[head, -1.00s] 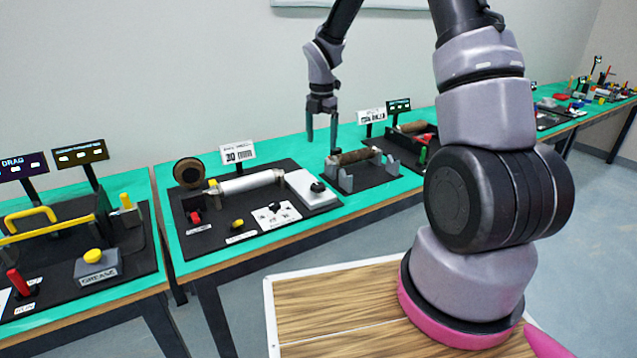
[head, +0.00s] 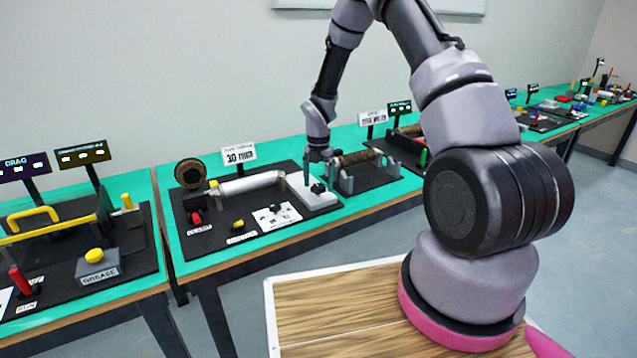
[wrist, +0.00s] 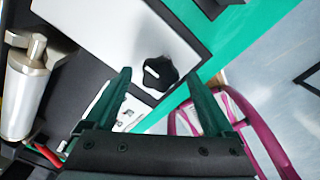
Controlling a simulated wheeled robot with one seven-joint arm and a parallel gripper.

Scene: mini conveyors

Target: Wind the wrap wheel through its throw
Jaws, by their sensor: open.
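The wrap wheel appears to be the small black lobed knob (head: 318,187) with a white pointer mark, on top of a white box (head: 300,190) at the right end of the middle station. It also shows in the wrist view (wrist: 160,73). My gripper (head: 318,172) points down above the knob. In the wrist view the open fingers (wrist: 157,76) stand one on each side of the knob in the picture. They look apart from it, though the exact height gap is hard to tell.
A silver roller (head: 248,183) lies left of the white box, behind a red knob (head: 195,218) and a yellow knob (head: 238,225). A "30 mm" sign (head: 240,156) stands behind. A brown roller station (head: 358,157) is close on the right.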

